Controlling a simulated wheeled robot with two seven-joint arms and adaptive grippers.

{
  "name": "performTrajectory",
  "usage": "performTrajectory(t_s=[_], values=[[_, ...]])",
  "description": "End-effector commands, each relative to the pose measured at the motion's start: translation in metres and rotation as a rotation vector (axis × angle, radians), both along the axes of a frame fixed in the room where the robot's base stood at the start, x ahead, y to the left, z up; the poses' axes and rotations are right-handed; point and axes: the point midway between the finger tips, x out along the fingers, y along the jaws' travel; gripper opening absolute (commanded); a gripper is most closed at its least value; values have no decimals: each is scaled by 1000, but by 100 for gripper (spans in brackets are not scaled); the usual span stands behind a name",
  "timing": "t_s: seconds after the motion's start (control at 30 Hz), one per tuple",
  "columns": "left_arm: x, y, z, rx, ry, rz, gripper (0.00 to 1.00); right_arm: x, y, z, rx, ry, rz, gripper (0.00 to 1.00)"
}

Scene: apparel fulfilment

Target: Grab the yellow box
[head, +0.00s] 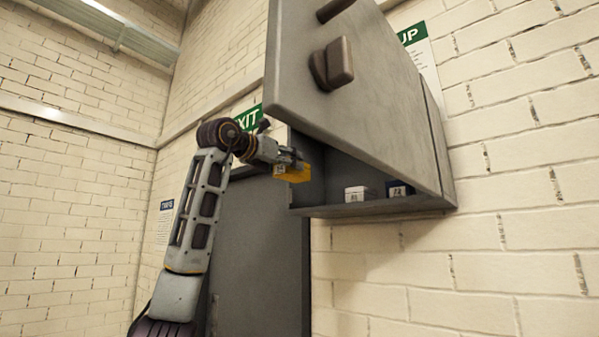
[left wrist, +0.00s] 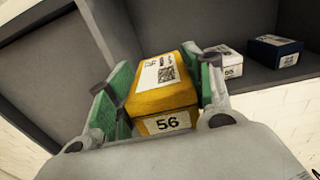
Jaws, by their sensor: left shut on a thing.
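The yellow box (head: 293,174) is between the fingers of my left gripper (head: 289,160), at the open left side of the wall cabinet. In the left wrist view the yellow box (left wrist: 162,97) shows a white label on top and the number 56 on its near face. The green-padded fingers of my left gripper (left wrist: 158,98) are shut on it, one on each side. My right gripper is not in view.
The grey wall cabinet (head: 372,210) has its large door (head: 370,80) swung up. A white box (head: 356,194) and a dark blue box (head: 399,190) stand on its shelf, right of the yellow box. A grey door (head: 262,255) is below left.

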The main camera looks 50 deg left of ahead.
Motion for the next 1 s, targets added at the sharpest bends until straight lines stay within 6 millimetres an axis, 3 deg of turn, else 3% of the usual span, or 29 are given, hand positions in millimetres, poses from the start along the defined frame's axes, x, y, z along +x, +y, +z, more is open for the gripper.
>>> performTrajectory(t_s=[0.3, 1.0], values=[[-27, -3, 0, 0, 0, -1, 27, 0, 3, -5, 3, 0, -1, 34], [-30, -4, 1, 0, 0, -1, 27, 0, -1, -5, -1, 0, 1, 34]])
